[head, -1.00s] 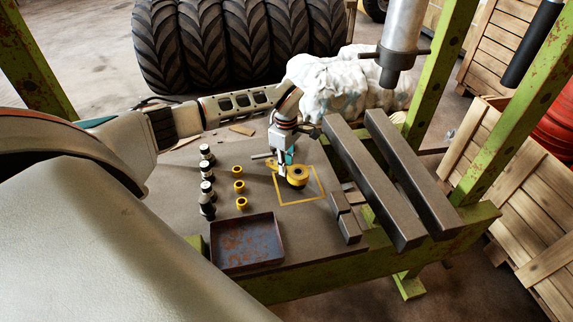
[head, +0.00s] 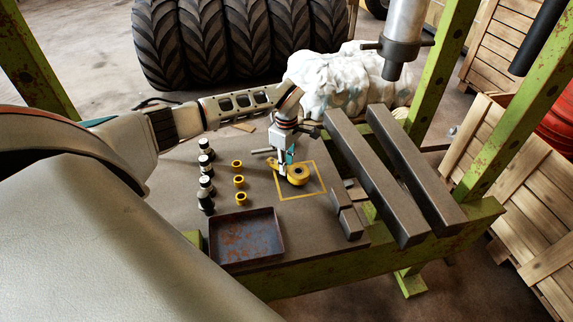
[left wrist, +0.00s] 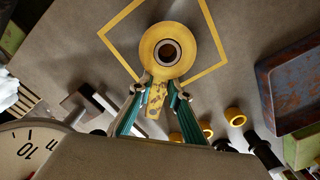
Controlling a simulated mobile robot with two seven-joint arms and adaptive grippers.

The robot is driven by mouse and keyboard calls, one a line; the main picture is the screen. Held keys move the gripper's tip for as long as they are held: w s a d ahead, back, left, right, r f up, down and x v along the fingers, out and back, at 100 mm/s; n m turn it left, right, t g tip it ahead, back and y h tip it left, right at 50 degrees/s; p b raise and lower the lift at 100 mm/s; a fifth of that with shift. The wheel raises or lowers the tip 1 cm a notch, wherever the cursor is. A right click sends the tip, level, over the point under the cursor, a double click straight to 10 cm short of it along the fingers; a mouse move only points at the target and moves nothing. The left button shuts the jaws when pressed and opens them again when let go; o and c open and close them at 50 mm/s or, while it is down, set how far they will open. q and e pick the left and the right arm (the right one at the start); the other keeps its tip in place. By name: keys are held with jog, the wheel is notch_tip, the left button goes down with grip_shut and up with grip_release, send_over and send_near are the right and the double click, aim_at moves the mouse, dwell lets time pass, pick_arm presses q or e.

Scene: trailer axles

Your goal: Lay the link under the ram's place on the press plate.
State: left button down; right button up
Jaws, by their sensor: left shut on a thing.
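The link (head: 300,176) is yellow, with a round eye and a dark hole in its middle. It is over the yellow square outline (head: 319,180) on the grey plate (head: 290,222). My left gripper (head: 284,172) is shut on the link's narrow shank, left of the eye. In the left wrist view the eye (left wrist: 150,46) shows ahead of the fingers (left wrist: 157,92) and overlaps part of the outline (left wrist: 205,20). I cannot tell whether the link touches the plate. The grey ram (head: 402,42) hangs at the upper right. My right gripper is not in view.
Yellow bushes (head: 239,181) and several black-and-white pins (head: 206,186) stand left of the square. A rusty tray (head: 275,258) lies at the front. Steel blocks (head: 347,217) and two long steel beams (head: 372,180) lie at the right.

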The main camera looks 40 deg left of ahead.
pick_arm(q)
jog(key=shift+w+f, duration=0.1)
jog(key=shift+f, duration=0.3)
jog(key=c, duration=1.8)
grip_release()
jog(key=shift+f, duration=0.1)
notch_tip(320, 180, up, 12)
jog(key=shift+r, duration=0.1)
